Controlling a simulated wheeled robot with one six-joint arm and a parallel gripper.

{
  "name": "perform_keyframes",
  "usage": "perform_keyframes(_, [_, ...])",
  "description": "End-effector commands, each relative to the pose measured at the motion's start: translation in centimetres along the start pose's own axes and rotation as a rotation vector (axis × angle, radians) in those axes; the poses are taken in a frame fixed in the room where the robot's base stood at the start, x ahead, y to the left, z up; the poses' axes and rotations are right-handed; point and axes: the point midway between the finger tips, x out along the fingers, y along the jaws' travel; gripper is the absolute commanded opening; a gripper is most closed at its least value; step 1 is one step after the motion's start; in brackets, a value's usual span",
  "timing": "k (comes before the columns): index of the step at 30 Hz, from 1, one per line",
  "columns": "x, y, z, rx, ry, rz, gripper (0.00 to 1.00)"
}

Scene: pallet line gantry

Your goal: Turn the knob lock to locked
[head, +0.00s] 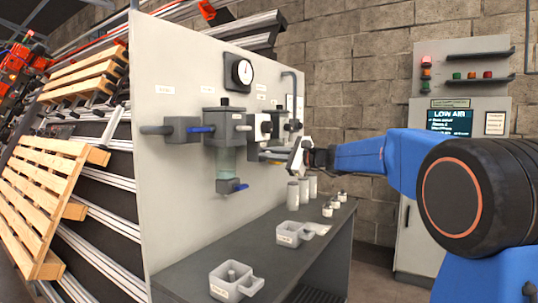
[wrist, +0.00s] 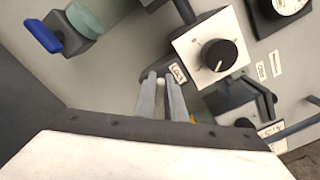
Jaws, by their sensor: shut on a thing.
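My gripper (wrist: 161,82) is shut at the fingertips on a small pale piece beside a label (wrist: 178,74) on a dark rounded part; I take this piece as the knob lock (wrist: 160,90), mostly hidden between the fingers. A black round knob (wrist: 220,55) on a white square plate sits above right, apart from the fingers. Its white pointer line shows at its lower edge. In the head view my gripper (head: 284,155) reaches in from the right, in front of the panel fittings. The lock's setting cannot be told.
The grey panel (head: 170,80) carries a round gauge (head: 241,72), a filter bowl (head: 226,160) and blue-handled valves (head: 202,130). A bench (head: 265,265) below holds grey trays (head: 235,282) and white cylinders (head: 293,192). A cabinet with a "LOW AIR" screen (head: 450,121) stands right.

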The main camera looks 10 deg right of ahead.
Motion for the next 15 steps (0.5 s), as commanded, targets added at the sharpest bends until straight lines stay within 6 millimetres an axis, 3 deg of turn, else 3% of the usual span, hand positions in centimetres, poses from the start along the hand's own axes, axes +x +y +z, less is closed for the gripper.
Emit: perform_keyframes(15, [-0.02, 0.60, -0.18, -0.468, 0.000, 0.002, 0.00])
